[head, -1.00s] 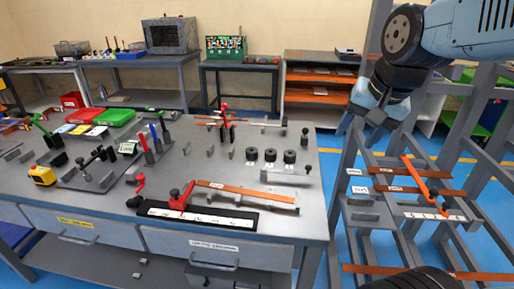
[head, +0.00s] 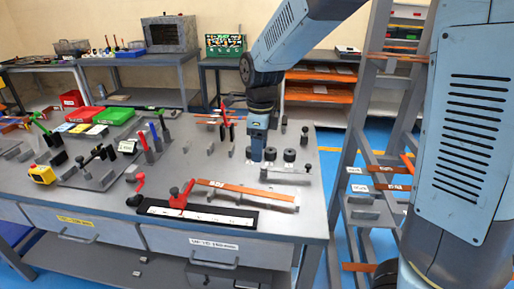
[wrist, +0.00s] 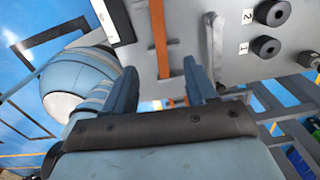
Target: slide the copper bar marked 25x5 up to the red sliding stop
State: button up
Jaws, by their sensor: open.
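A copper bar (head: 250,190) with a small white label lies on the bench; its marking is too small to read. The bar's left end is near the stop; I cannot tell how wide any gap is. My gripper (head: 256,158) is over the bench, behind the bar's middle. In the wrist view my gripper (wrist: 162,82) is open and empty, with a copper bar (wrist: 159,35) beyond the fingertips, lined up between them. The stop is not visible there.
The white scale strip (head: 200,215) lies along the bench's front edge. Black round dies (head: 289,155) stand close to my gripper's right. A grey rack (head: 350,200) with more labelled copper bars (head: 392,187) stands right of the bench. The bench between bar and lever tools is mostly clear.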

aim_at(256, 192)
jog(key=shift+a+f+m, duration=0.3)
jog(key=shift+a+m, duration=0.1)
jog(key=shift+a, duration=0.1)
notch_tip(256, 192, down, 14)
jog(key=shift+r, duration=0.1)
dwell(0.6)
grip_shut()
grip_release()
dwell(0.6)
notch_tip(256, 192, up, 14)
dwell(0.7)
